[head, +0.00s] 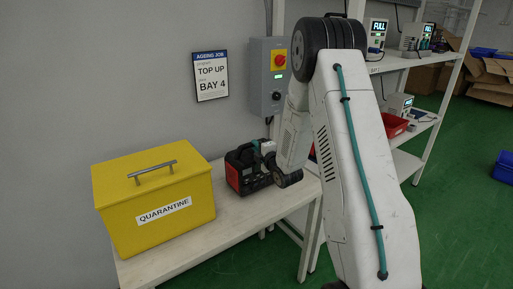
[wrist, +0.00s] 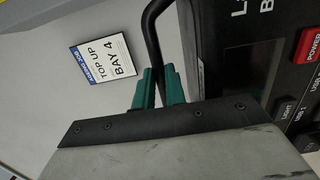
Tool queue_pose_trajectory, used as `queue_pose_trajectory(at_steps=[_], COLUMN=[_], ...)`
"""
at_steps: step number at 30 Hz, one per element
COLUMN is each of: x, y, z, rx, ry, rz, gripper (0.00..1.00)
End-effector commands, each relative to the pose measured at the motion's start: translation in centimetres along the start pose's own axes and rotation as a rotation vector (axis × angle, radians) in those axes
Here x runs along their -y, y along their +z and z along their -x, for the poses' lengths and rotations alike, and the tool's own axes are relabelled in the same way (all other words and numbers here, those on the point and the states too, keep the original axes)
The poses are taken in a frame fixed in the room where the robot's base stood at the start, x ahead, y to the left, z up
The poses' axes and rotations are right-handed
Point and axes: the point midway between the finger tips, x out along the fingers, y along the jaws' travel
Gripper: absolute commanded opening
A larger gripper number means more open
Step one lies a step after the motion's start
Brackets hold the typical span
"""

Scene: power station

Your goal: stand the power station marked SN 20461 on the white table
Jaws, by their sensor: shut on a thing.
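A black and red power station (head: 245,174) is upright at the white table (head: 236,216), beside a yellow box. I cannot tell whether its base touches the tabletop. My gripper (head: 257,148) is at the top of it, partly hidden by my arm. In the wrist view, the green fingers of my gripper (wrist: 158,88) are shut on the black carry handle. The front of the power station (wrist: 285,60) shows a dark display, a red POWER label and a LIGHT label. No serial number is readable.
A yellow QUARANTINE box (head: 150,200) fills the table's left part. A grey switch box (head: 270,78) and a "TOP UP BAY 4" sign (head: 211,76) are on the wall. White shelves (head: 412,60) with other units and a red bin (head: 394,125) stand behind my arm.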

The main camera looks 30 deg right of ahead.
Motion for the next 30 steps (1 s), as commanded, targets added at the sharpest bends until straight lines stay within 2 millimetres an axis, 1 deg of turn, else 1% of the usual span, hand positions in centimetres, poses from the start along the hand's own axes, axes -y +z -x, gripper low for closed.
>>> queue_pose_trajectory(at_steps=[1,8,30], x=[-0.47,-0.43,0.38], y=[0.06,0.06,0.06], z=[-0.15,-0.15,-0.15], rx=[0.0,0.0,0.0], ry=[0.011,0.011,0.01], rz=[0.002,0.002,0.002], gripper=[0.0,0.0,0.0])
